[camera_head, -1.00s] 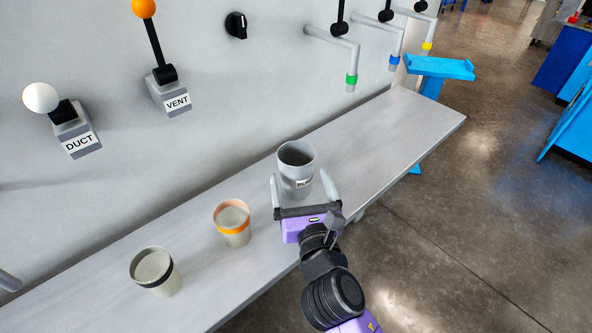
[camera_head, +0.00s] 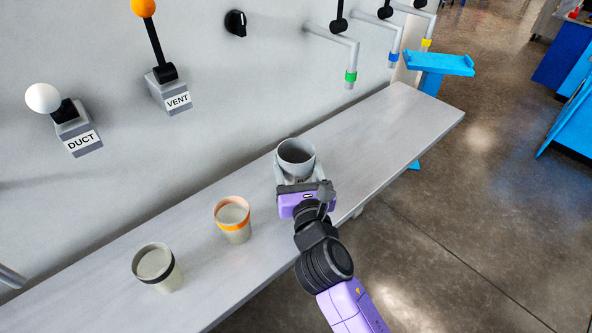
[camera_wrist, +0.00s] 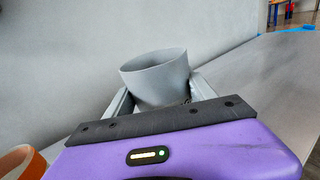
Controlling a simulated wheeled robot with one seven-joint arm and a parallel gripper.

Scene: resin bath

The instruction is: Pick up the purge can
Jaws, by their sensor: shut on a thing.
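The purge can (camera_head: 296,158) is a grey open-topped cylinder standing upright at the middle of the grey shelf. In the head view its label is mostly hidden behind my gripper. My gripper (camera_head: 299,180) is shut on the can, with a finger on each side of it. The wrist view shows the can (camera_wrist: 156,78) between the two fingers of my gripper (camera_wrist: 160,100), its rim above the purple palm. I cannot tell any gap between the can's base and the shelf, as the base is hidden.
On the shelf (camera_head: 390,130), a cup with an orange band (camera_head: 233,222) and one with a black band (camera_head: 157,268) stand to the left. DUCT (camera_head: 80,143) and VENT (camera_head: 177,101) levers and several taps are on the wall. The shelf right of the can is clear.

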